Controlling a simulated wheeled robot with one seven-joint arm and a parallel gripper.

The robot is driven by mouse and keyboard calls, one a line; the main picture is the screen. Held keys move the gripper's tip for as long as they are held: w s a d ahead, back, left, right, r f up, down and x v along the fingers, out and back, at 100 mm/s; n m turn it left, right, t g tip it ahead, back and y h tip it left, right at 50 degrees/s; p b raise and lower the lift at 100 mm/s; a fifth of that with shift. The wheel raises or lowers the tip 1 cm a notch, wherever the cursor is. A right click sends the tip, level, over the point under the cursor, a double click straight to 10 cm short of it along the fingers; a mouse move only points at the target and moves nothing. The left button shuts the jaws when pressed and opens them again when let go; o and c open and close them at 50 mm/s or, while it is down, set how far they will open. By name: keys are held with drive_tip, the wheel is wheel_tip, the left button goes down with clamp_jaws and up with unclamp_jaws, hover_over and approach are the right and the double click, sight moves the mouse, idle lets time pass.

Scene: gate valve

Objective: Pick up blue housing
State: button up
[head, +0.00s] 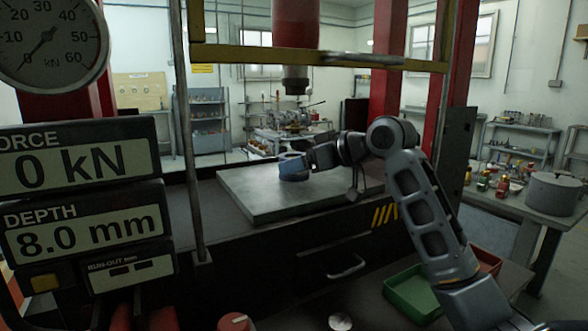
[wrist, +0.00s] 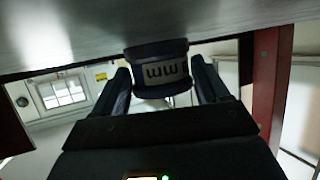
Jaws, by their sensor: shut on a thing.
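The blue housing (head: 292,164) is a short round ring-like part over the grey press plate (head: 265,207), below the ram (head: 296,80). My gripper (head: 308,160) reaches it from the right and is shut on it. In the wrist view the housing (wrist: 160,68) shows a light band with dark marks, with one finger of my gripper (wrist: 163,84) on each side. The plate (wrist: 90,35) fills the top of that view, with the housing against it or very close; I cannot tell if they touch.
A yellow crossbar (head: 330,57) and a thin grey post (head: 188,130) frame the press, with red columns (head: 388,65) behind. A gauge and displays (head: 80,160) block the left. A green tray (head: 412,295) lies at lower right. The plate's front is clear.

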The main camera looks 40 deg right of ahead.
clamp_jaws()
drive_tip(key=shift+r, duration=0.15)
idle(0.4)
drive_tip(key=shift+r, duration=0.1)
